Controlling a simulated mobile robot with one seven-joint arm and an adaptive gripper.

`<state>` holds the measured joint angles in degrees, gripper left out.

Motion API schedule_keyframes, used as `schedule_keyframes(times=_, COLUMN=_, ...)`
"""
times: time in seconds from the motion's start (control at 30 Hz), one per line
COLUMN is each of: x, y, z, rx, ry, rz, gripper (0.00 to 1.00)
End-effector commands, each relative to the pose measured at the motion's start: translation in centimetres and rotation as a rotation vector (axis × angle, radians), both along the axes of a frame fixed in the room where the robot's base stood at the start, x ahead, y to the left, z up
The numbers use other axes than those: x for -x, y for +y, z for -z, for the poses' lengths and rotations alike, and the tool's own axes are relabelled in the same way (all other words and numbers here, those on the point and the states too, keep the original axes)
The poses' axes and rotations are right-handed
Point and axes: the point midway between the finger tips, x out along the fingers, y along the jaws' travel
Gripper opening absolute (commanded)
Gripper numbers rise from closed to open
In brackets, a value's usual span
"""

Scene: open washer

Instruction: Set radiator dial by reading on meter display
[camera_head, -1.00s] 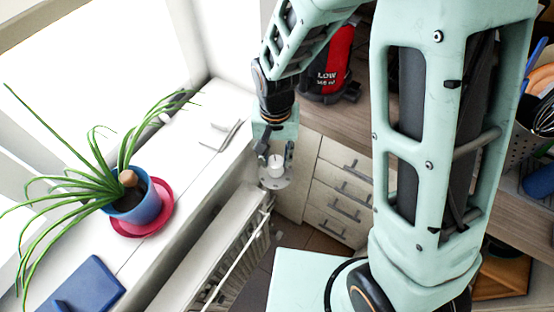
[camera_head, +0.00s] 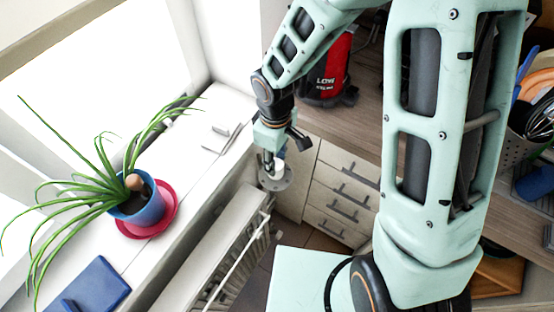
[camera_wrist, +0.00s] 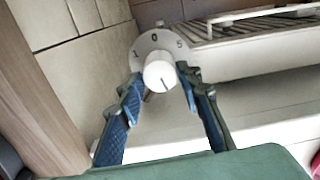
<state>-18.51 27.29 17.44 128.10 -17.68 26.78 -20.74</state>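In the head view the dial (camera_head: 278,181) is at the far end of the radiator (camera_head: 238,258), partly hidden. My gripper (camera_wrist: 160,78) points at the knob, with one blue-padded finger on either side. The fingers look spread, with narrow gaps at the knob; contact is not clear. My gripper (camera_head: 273,160) is just above the dial in the head view. No readable meter display shows.
A potted plant (camera_head: 141,207) on a red saucer (camera_head: 168,222) and a blue book-like object (camera_head: 98,286) are on the white windowsill. A small grey-white object (camera_head: 220,129) lies farther back. Drawers (camera_head: 340,195) stand right of the dial.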

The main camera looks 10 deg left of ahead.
Motion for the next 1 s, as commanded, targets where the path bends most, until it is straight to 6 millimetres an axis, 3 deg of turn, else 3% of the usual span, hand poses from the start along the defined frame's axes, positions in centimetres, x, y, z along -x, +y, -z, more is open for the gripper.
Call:
schedule_keyframes(times=0.37, x=0.0, y=0.0, z=-0.1, rx=0.0, ry=-0.001, rz=0.006, gripper=0.42)
schedule_keyframes(times=0.83, x=-0.1, y=0.0, z=-5.4, rx=-0.001, ry=-0.001, rz=0.009, gripper=0.42)
schedule_keyframes(times=1.0, x=0.0, y=0.0, z=-6.1, rx=0.0, ry=-0.001, rz=0.008, gripper=0.42)
